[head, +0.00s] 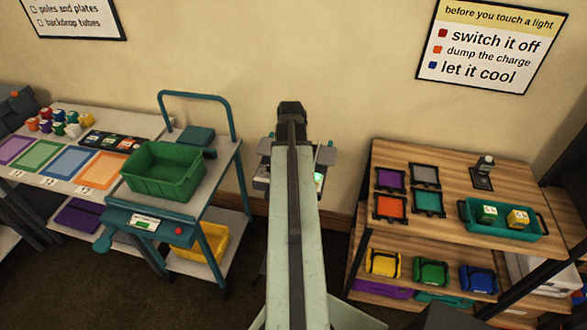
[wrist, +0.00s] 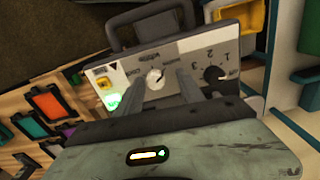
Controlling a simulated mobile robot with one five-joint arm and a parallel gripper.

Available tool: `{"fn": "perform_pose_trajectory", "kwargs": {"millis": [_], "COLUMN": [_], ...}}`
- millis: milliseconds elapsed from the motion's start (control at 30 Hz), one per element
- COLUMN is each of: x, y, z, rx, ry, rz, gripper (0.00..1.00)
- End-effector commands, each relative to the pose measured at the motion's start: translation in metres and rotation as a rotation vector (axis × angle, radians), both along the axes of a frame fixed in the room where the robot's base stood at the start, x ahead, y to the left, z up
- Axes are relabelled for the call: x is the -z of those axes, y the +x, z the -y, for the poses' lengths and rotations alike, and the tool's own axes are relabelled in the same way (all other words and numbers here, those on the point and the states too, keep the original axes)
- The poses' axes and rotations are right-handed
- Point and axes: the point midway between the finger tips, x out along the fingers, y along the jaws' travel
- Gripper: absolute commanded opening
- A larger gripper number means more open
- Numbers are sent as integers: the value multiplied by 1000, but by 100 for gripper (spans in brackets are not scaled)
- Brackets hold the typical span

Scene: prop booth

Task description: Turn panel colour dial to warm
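The control panel (wrist: 190,62) fills the upper middle of the wrist view, with a pale grey face and a handle behind it. A white-pointer dial (wrist: 155,78) sits near its middle, with small labels around it that I cannot read surely. My gripper (wrist: 161,80) is open, its two grey fingers apart on either side of this dial. I cannot tell whether they touch it. A black dial (wrist: 212,76) with printed numbers is to the right. A green light (wrist: 110,97) glows at the left end. In the head view my arm hides most of the panel (head: 262,181) and my gripper.
A cart with a green bin (head: 165,172) stands to the left, beside a table with coloured mats (head: 69,162). A wooden shelf (head: 440,165) with coloured filters and a teal tray (head: 483,230) stands to the right. Dark floor lies between.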

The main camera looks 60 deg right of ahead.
Motion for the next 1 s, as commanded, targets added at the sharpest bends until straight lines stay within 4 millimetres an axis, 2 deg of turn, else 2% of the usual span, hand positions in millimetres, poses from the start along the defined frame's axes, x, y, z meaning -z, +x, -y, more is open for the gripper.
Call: {"fn": "perform_pose_trajectory", "kwargs": {"millis": [367, 467, 800, 1000], "x": [-4, -15, -75, -79], "y": [-2, -2, 1, 1], "z": [1, 1, 2, 1], "rx": [2, 2, 1, 1], "ry": [-2, -2, -1, 0], "rz": [-4, -4, -3, -2], "gripper": [47, 47, 47, 47]}}
